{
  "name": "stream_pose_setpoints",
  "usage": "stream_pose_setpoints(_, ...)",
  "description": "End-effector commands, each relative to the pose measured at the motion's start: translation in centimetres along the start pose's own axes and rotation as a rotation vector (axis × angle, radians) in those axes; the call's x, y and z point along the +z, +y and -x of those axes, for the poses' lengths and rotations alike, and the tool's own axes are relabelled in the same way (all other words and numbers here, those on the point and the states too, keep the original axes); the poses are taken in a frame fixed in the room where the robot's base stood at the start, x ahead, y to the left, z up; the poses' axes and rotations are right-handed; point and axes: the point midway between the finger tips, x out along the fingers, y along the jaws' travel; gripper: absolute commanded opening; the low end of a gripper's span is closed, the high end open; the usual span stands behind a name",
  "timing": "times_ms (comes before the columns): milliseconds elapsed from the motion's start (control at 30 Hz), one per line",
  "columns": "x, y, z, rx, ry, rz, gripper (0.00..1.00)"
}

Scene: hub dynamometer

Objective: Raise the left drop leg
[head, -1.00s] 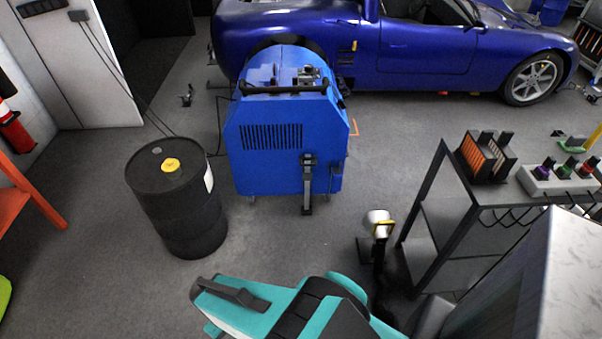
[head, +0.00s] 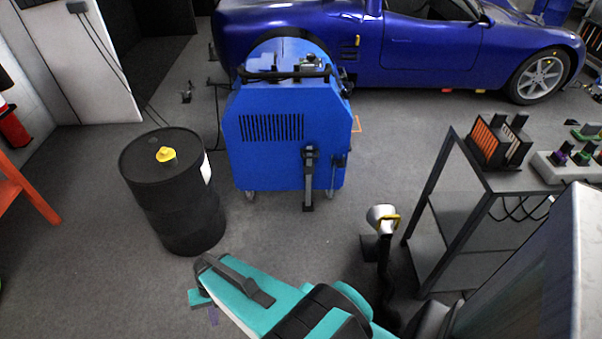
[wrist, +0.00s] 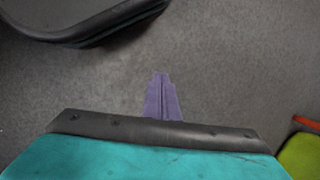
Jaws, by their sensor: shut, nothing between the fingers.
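The blue dynamometer unit (head: 265,135) stands beside the rear of a blue car in the head view. A dark upright drop leg (head: 309,180) is on its near face, right of the vent slots. Its lower end reaches down near the floor; I cannot tell if it touches. My gripper (head: 213,316) is low in the head view, well in front of the unit and apart from the leg. In the wrist view its purple fingers (wrist: 162,98) are together and empty over grey floor. The leg is not in the wrist view.
A black drum (head: 175,195) with a yellow cap stands left of the unit. A dark metal cart (head: 440,205) stands at right, with a pale-headed dark stand (head: 382,218) before it. Cables run behind the drum. Floor between my arm and the unit is clear.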

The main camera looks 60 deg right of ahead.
Motion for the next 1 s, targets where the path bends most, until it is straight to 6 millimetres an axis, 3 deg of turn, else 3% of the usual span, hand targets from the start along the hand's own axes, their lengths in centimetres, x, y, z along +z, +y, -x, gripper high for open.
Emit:
stream_pose_setpoints(33, -1.7, -0.2, -1.1, -0.035, 0.024, -0.047, 0.0)
stream_pose_setpoints(200, -6.4, -1.2, -1.5, -0.156, 0.099, -0.213, 0.0)
stream_pose_setpoints(533, -15.8, -1.6, -0.7, -0.401, 0.229, -0.537, 0.0)
stream_pose_setpoints(767, -22.4, -0.4, 0.9, -0.58, 0.308, -0.762, 0.0)
stream_pose_setpoints(1000, -28.8, 2.3, 3.2, -0.776, 0.376, -0.994, 0.0)
